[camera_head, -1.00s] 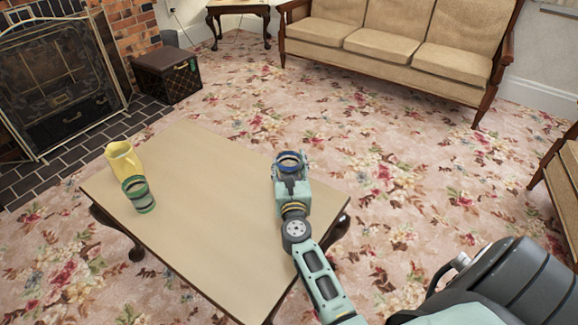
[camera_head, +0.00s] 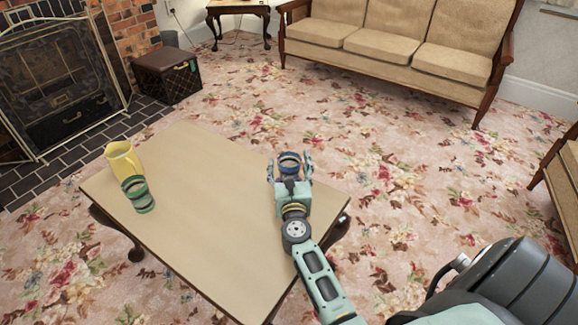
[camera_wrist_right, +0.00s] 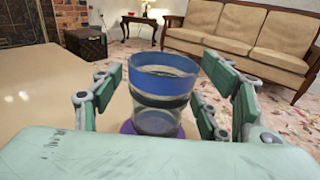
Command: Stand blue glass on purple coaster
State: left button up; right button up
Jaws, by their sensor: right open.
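The blue glass (camera_head: 290,161), clear with a blue band at the rim and a dark band below, stands upright near the table's far right edge. In the right wrist view the blue glass (camera_wrist_right: 160,88) stands on the purple coaster (camera_wrist_right: 127,127), whose edge shows around its base. The coaster is hidden in the head view. My right gripper (camera_head: 290,165) is open, with its fingers on both sides of the glass; the fingers (camera_wrist_right: 165,100) stand apart from it in the wrist view. My left gripper is not in view.
The low table (camera_head: 210,215) also holds a yellow jug (camera_head: 122,160) and a green-banded glass (camera_head: 138,194) at its left. The middle of the table is clear. A sofa (camera_head: 400,45), a dark box (camera_head: 167,75) and a fireplace (camera_head: 60,75) stand beyond.

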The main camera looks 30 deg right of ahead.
aim_at(290, 173)
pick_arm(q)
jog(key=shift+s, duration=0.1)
pick_arm(e)
jog(key=shift+r, duration=0.1)
